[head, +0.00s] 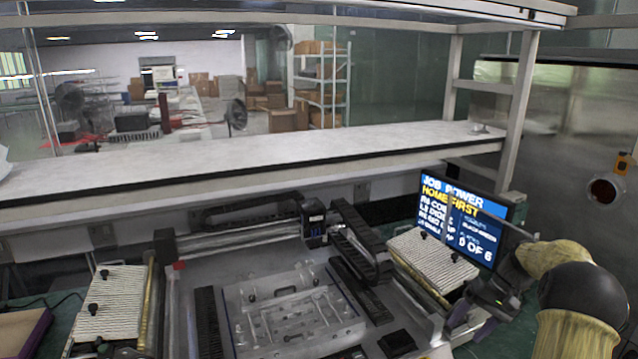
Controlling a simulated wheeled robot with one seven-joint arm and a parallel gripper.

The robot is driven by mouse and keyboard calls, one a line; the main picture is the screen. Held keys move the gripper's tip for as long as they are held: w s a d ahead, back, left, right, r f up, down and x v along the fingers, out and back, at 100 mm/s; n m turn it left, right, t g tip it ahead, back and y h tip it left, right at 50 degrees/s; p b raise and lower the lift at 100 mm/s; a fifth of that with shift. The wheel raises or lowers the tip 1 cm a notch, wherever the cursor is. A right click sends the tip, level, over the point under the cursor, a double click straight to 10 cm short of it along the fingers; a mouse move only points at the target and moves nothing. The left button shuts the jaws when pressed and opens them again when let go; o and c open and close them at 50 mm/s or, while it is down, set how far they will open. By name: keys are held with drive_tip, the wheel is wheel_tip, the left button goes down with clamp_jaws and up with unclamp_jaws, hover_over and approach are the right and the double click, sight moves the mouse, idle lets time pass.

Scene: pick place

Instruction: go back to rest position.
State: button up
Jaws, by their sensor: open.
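My gripper (466,322) is at the lower right, at the end of my black and tan arm. Its fingers are apart and point down and to the left, beside the right ribbed white tray (432,258). I see nothing between the fingers. Part of the gripper is hard to make out against the machine's edge behind it.
A lit monitor (462,222) stands close behind my gripper. A machine with a metal fixture plate (290,312) and black cable chains (358,240) fills the middle. Another ribbed tray (110,300) lies at left. A long white shelf (250,160) with posts spans the back.

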drive_tip(key=s+a+r+n+h, duration=0.1)
drive_tip(key=s+a+h, duration=0.15)
drive_tip(key=a, duration=0.45)
drive_tip(key=s+a+h, duration=0.2)
drive_tip(key=s+a, duration=0.2)
drive_tip(key=a, duration=0.4)
drive_tip(key=s+a+n+t+h, duration=0.1)
drive_tip(key=s+a, duration=0.2)
drive_tip(key=s, duration=0.3)
drive_tip(key=s+a+t+h, duration=0.1)
drive_tip(key=s+a+t, duration=0.1)
drive_tip(key=s+a, duration=0.2)
drive_tip(key=s, duration=0.3)
drive_tip(key=shift+s+a+n, duration=0.25)
drive_tip(key=shift+n, duration=0.15)
